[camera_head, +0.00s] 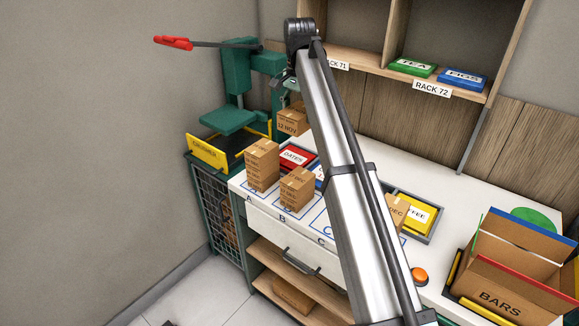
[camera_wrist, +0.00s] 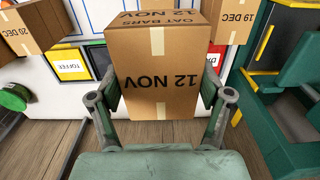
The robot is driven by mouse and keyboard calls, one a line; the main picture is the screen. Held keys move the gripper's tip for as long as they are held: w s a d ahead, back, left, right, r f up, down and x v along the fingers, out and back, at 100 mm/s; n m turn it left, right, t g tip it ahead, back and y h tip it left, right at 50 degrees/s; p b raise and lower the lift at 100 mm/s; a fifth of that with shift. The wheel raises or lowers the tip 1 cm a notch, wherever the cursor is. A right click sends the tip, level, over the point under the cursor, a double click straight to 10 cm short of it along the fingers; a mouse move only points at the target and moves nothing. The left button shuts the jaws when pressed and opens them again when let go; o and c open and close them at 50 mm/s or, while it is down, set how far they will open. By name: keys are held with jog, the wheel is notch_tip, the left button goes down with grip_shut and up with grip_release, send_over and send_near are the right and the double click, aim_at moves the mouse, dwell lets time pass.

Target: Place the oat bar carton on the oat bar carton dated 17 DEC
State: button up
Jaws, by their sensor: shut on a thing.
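My gripper (camera_wrist: 160,92) is shut on an oat bar carton (camera_wrist: 155,75) printed 12 NOV, which reads upside down in the wrist view. In the head view this held carton (camera_head: 292,123) is in the air, above and behind the cartons on the white counter. Cartons stand at place A (camera_head: 262,164) and place B (camera_head: 297,189); DEC shows on the B one, but its day is too small to read. The wrist view shows cartons marked 20 DEC (camera_wrist: 38,24) and 19 DEC (camera_wrist: 232,20). I cannot read 17 DEC anywhere; the held carton hides part of the counter.
A green press (camera_head: 240,85) with a red-tipped lever stands at the back left. Another DEC carton (camera_head: 397,212) stands beside a yellow box (camera_head: 417,214), partly behind my arm. An open BARS box (camera_head: 515,270) is at the right. A shelf (camera_head: 400,73) hangs behind.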

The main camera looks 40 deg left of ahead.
jog(key=shift+d+f+p, duration=0.15)
jog(key=shift+f+p, duration=1.4)
jog(key=shift+f, duration=3.2)
jog(key=shift+d+f+p, duration=0.1)
jog(key=shift+f+p, duration=1.4)
jog(key=shift+f, duration=3.25)
jog(key=shift+f, duration=0.15)
jog(key=o, duration=1.2)
jog(key=shift+o, duration=0.2)
notch_tip(320, 180, up, 12)
jog(key=b, duration=0.4)
jog(key=shift+r, duration=0.2)
